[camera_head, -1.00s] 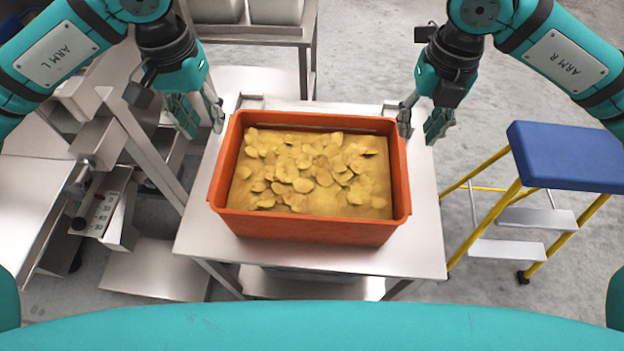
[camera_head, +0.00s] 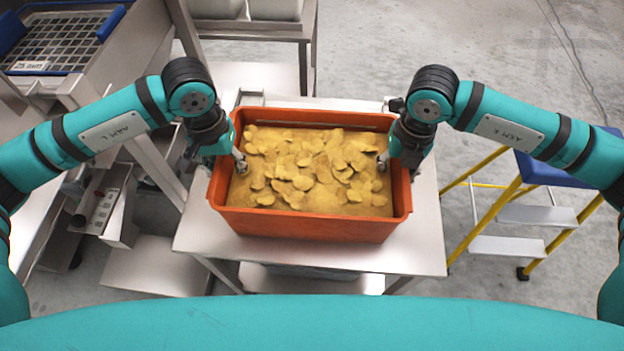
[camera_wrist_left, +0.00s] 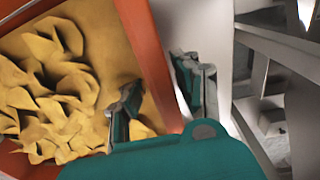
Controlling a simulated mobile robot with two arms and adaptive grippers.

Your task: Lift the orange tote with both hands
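The orange tote (camera_head: 312,227) stands level on a steel table (camera_head: 421,240), filled with yellow chips (camera_head: 312,172). My left gripper (camera_head: 226,164) is at the tote's left wall, pointing down. In the left wrist view its fingers (camera_wrist_left: 160,98) straddle the orange wall (camera_wrist_left: 150,45), one inside over the chips and one outside, with gaps showing beside the wall. My right gripper (camera_head: 397,165) is at the right wall. One fingertip shows inside the tote; its outer finger is hidden, so its grip on the wall is unclear.
A blue-topped step stool (camera_head: 538,215) with yellow legs stands right of the table. Steel machinery with a control panel (camera_head: 103,207) is close on the left. Another steel table (camera_head: 262,31) stands behind. Open floor lies at the back right.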

